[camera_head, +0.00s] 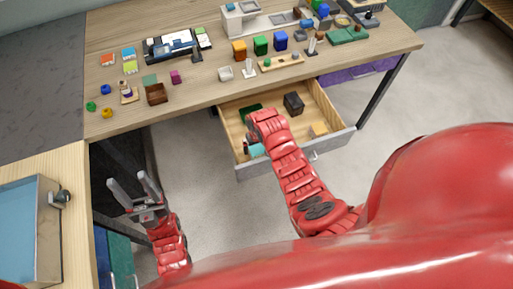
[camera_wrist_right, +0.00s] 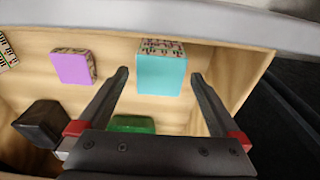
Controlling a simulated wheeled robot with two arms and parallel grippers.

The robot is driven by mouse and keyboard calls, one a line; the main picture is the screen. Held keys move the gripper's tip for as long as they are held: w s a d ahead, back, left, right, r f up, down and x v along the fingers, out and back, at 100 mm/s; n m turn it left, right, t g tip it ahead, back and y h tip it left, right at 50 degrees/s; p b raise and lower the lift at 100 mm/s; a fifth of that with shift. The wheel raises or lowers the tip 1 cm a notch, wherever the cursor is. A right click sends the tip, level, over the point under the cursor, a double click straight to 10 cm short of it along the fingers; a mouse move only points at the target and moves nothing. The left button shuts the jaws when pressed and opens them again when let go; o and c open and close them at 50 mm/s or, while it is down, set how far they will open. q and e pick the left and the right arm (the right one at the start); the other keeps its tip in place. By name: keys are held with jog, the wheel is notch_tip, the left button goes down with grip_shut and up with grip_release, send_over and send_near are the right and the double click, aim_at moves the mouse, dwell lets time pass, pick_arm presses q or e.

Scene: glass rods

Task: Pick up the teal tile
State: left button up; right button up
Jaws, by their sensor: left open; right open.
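The teal tile (camera_wrist_right: 162,75) lies in the open drawer, near the drawer's wall, with a patterned edge showing. In the head view the teal tile (camera_head: 257,150) is partly covered by my right gripper and wrist. My right gripper (camera_wrist_right: 160,77) is open and empty, its two fingertips showing on either side of the tile's lower part. I cannot tell whether they are level with it or still above it. My left gripper (camera_head: 134,184) is open and empty, away from the drawer at the lower left.
The drawer (camera_head: 240,172) also holds a purple tile (camera_wrist_right: 73,67), a dark box (camera_head: 293,103), a green piece (camera_wrist_right: 132,124) and an orange tile (camera_head: 318,129). The drawer walls stand close around my right gripper. The table (camera_head: 200,90) above carries many small blocks.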

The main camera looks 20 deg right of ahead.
jog(key=shift+c, duration=0.3)
jog(key=c, duration=1.4)
jog(key=shift+r, duration=0.1)
